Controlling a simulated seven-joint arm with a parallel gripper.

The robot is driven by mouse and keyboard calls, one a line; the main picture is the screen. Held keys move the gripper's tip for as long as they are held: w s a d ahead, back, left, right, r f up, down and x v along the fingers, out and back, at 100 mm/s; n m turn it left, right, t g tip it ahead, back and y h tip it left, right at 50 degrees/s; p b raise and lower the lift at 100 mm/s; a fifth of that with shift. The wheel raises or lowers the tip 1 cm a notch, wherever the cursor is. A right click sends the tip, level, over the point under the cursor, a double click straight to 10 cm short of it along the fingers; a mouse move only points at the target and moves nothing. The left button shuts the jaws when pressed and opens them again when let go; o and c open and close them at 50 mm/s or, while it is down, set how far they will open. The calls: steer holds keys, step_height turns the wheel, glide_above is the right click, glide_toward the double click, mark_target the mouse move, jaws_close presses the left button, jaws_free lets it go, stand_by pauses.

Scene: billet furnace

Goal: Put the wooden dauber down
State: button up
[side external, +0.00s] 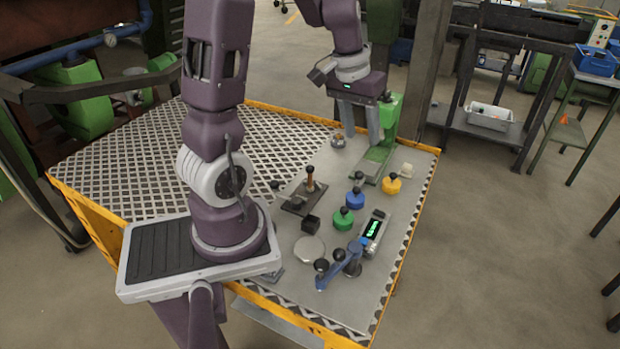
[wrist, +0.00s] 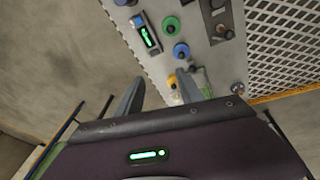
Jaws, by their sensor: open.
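My gripper (side external: 362,130) is open above the far end of the bench, close to a green stand (side external: 388,120). In the wrist view, its two fingers (wrist: 160,72) stand apart with nothing clearly held between them. A brown, wood-coloured upright piece with a dark knob (side external: 310,181) stands on a dark plate (side external: 292,207) near mid-bench, apart from my gripper. I cannot tell for sure whether it is the wooden dauber. A small round tin (side external: 337,141) with brownish contents sits left of my fingers.
Blue (side external: 355,200), green (side external: 342,219) and yellow (side external: 391,185) knobbed pots stand on the grey bench top. A device with a green display (side external: 373,231), a blue tool (side external: 340,268) and a pale disc (side external: 309,248) lie nearer. A small white block (side external: 407,170) is near the right edge.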

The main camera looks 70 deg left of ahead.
steer(key=s+a+f+n+g, duration=0.1)
steer(key=s+a+f+n, duration=0.1)
steer(key=a+f, duration=0.5)
steer(key=n+g, duration=0.2)
glide_above(310, 173)
steer(key=a, duration=0.2)
steer(key=f, duration=0.8)
steer(key=shift+w+d, duration=0.2)
steer(key=f, duration=0.7)
steer(key=shift+d, duration=0.25)
jaws_close()
